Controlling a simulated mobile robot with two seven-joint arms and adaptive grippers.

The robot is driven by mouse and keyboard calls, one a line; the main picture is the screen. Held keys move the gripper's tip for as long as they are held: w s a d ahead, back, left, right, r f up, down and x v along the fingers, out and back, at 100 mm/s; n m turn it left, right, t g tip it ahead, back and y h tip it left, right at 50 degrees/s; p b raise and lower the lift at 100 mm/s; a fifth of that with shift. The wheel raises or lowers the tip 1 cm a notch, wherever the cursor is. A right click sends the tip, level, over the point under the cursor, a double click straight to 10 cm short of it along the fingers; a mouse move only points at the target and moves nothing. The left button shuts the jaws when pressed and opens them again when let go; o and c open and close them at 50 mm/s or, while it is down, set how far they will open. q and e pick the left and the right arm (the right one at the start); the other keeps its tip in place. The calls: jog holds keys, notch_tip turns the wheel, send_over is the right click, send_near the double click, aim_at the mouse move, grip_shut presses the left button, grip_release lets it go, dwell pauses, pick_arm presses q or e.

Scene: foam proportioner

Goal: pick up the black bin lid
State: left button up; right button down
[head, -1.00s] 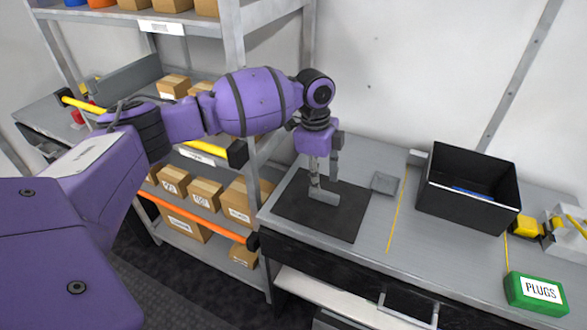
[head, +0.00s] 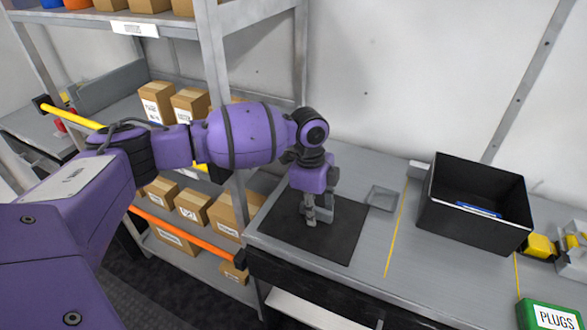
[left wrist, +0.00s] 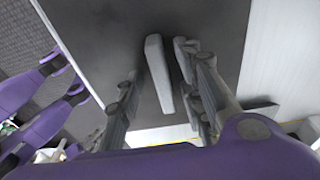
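A flat black square panel, which looks like the black bin lid (head: 340,240), lies on the grey bench. A raised grey bar (left wrist: 158,75) stands up from its middle like a handle. My left gripper (head: 312,214) points down over the panel, its fingertips low at the bar. In the left wrist view its fingers are apart, with the bar between them. I cannot tell whether either finger touches the bar. The open black bin (head: 475,205) stands to the right on the bench with something blue inside.
A small grey tray (head: 381,198) sits right of the panel. A green PLUGS box (head: 550,316) and a yellow-and-grey fixture (head: 570,243) are at the far right. A shelf with cardboard boxes (head: 190,207) stands left of the bench. The bench around the yellow line (head: 397,235) is clear.

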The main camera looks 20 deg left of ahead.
pick_arm(q)
jog(key=shift+w+r, duration=0.15)
jog(key=shift+r, duration=0.15)
jog(key=shift+c, duration=0.3)
grip_shut()
jog(key=shift+r, duration=0.1)
